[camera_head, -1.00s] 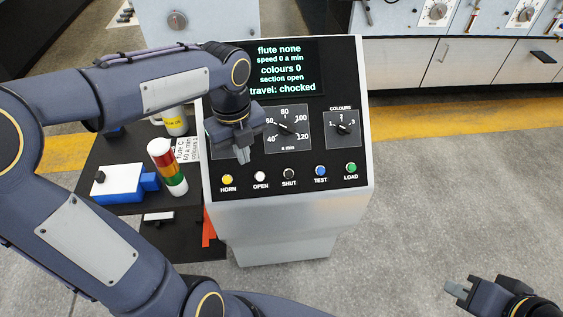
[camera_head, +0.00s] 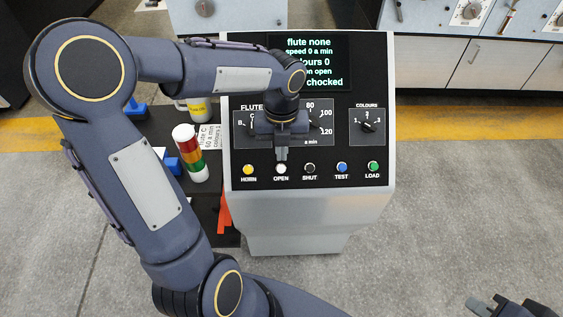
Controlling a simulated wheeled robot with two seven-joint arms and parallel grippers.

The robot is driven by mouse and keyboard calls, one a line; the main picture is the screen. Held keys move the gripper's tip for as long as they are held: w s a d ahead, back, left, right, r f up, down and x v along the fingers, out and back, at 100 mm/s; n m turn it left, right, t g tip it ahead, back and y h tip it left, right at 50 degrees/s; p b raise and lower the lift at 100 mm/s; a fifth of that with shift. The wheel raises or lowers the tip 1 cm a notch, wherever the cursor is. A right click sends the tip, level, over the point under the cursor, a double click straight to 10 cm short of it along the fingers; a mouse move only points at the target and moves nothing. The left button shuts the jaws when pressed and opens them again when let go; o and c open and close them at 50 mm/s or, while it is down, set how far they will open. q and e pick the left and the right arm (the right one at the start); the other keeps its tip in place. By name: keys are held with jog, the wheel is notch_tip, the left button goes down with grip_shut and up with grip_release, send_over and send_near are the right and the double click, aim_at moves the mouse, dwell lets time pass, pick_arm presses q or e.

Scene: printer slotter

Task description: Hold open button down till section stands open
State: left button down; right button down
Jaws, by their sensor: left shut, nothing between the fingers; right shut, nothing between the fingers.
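The control panel (camera_head: 325,208) stands in the middle with a row of buttons. The white OPEN button (camera_head: 281,168) sits between the yellow HORN button (camera_head: 248,169) and the black SHUT button (camera_head: 310,168). My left gripper (camera_head: 281,154) is shut and empty, fingers pointing down, its tips just above the OPEN button in the picture. I cannot tell whether they touch it. The display (camera_head: 318,83) is partly hidden by my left arm; "flute none", "speed 0 a min" and the ends "open" and "chocked" show. My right gripper (camera_head: 477,305) is shut and empty at the bottom right.
The blue TEST button (camera_head: 342,168) and green LOAD button (camera_head: 373,167) are further right in the row. The colours dial (camera_head: 368,126) is above them. A red, white and green stack light (camera_head: 190,152) stands left of the panel. The floor at right is clear.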

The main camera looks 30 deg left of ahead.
pick_arm(q)
send_over(281, 173)
jog(key=s+d, duration=0.2)
notch_tip(281, 173, down, 6)
jog(key=shift+w+a+f+p, duration=0.3)
jog(key=shift+w+a+f, duration=0.6)
jog(key=shift+f, duration=0.05)
jog(key=shift+w+a+f, duration=0.1)
jog(key=shift+w+f, duration=0.05)
jog(key=shift+f, duration=0.1)
